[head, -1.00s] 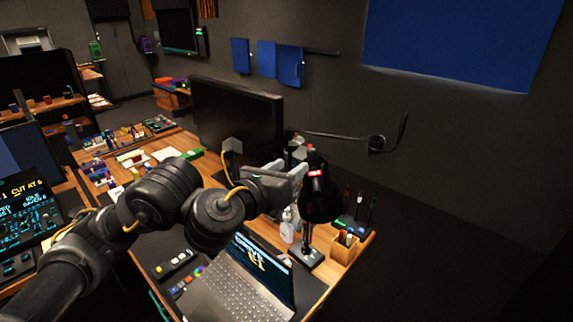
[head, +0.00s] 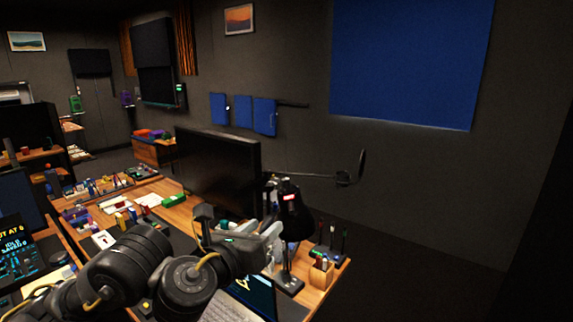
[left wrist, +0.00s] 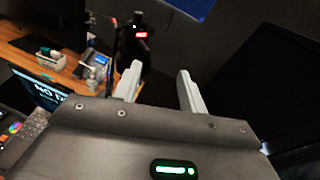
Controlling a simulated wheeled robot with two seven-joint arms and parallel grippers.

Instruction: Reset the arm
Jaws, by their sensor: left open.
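My left arm comes in from the lower left of the head view and reaches over the desk. I cannot tell from the head view whether the gripper touches the lamp. My right gripper is in neither view. No trackball can be made out.
A large black monitor (head: 218,170) stands on the wooden desk behind my arm. A wooden pen holder (head: 321,272) sits near the desk's right corner. A microphone arm (head: 310,176) reaches out behind the lamp. Right of the desk the dark floor is clear.

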